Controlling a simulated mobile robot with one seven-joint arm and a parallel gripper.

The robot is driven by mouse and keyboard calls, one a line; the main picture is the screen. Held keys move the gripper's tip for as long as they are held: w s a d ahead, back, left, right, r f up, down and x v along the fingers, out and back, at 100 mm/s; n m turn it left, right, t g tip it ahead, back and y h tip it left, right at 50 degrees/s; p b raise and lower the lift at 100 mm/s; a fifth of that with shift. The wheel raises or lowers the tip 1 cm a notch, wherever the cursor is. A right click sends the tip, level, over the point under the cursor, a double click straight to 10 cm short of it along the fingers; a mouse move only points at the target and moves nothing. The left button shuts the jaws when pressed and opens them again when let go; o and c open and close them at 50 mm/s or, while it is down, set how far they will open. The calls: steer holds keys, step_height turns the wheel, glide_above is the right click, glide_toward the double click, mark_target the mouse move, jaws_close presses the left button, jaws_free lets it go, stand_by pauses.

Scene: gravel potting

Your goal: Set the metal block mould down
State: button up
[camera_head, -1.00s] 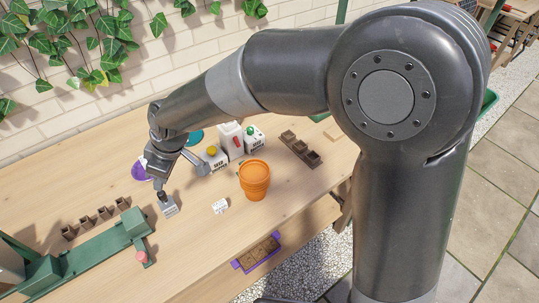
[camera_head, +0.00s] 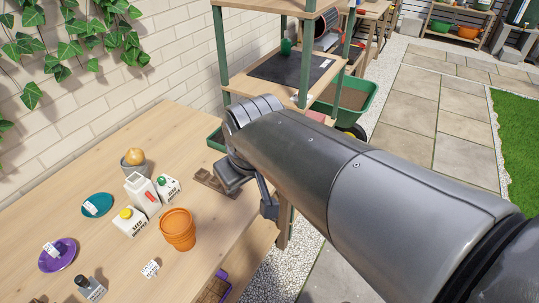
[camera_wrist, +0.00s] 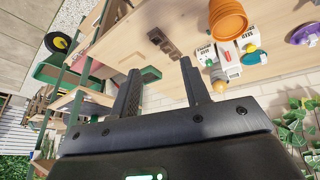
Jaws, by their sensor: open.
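The metal block mould (camera_head: 95,294) stands on the wooden table at the bottom left of the head view, below the purple saucer. It is a small grey block with a dark handle on top, partly cut off by the frame's lower edge. My gripper (camera_wrist: 158,85) is open and empty in the wrist view, its two fingers spread apart. In the head view my gripper is partly hidden by my arm, over the right end of the table, well away from the mould. The mould is not visible in the wrist view.
A stack of orange pots (camera_head: 178,230), seed droppers (camera_head: 130,222), a white carton (camera_head: 141,192), a teal saucer (camera_head: 97,206) and a purple saucer (camera_head: 57,255) stand on the table (camera_head: 120,150). A brown cell strip (camera_head: 210,180) lies near my gripper. Green-posted shelving (camera_head: 225,60) stands behind.

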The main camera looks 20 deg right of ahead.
steer(key=s+d+m, duration=0.4)
steer(key=s+d, duration=0.2)
steer(key=d, duration=0.2)
steer(key=shift+s+d+r+t+h, duration=0.15)
steer(key=shift+s+r+t+h, duration=0.05)
steer(key=shift+s+t+h, duration=0.1)
